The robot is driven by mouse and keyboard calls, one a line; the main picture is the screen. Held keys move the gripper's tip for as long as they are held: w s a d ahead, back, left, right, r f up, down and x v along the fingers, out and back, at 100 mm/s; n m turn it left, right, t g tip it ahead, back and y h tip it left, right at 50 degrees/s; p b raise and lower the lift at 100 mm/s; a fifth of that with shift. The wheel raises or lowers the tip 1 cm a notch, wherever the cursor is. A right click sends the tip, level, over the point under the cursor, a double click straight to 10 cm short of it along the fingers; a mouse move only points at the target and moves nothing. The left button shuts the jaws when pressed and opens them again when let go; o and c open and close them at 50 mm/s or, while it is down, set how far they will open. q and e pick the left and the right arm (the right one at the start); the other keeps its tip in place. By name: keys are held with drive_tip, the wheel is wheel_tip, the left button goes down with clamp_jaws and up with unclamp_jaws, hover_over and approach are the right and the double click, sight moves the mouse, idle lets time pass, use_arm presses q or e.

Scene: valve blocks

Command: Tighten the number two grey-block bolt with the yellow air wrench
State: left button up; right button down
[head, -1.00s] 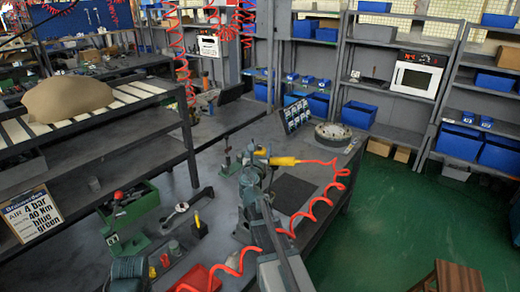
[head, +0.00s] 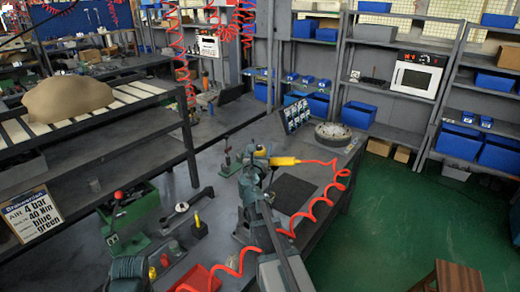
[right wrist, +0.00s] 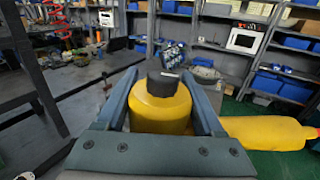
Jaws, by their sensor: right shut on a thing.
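My right gripper (right wrist: 160,88) is shut on the yellow air wrench (right wrist: 160,112). In the right wrist view, the wrench's dark round end points up between the two blue-grey fingers, and its yellow body runs out to the right. In the head view the yellow wrench (head: 284,161) lies level above the workbench, with a coiled red hose (head: 327,200) hanging from it. Below it stand small green and grey fixtures (head: 228,160), partly hidden by my arm. I cannot tell which part is the number two grey-block bolt.
A green box (head: 130,210), a red tray (head: 200,279) and loose tools crowd the bench's left part. A dark mat (head: 289,194) and a round metal flange (head: 333,134) lie toward the right.

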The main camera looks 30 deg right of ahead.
drive_tip(key=shift+f+b, duration=1)
drive_tip(key=shift+f, duration=0.05)
idle(1.7)
drive_tip(key=shift+r, duration=0.3)
drive_tip(key=shift+r+p, duration=0.35)
drive_tip(key=shift+p, duration=0.25)
wheel_tip(320, 180, up, 6)
drive_tip(key=p, duration=0.6)
drive_tip(key=shift+f, duration=0.2)
idle(0.4)
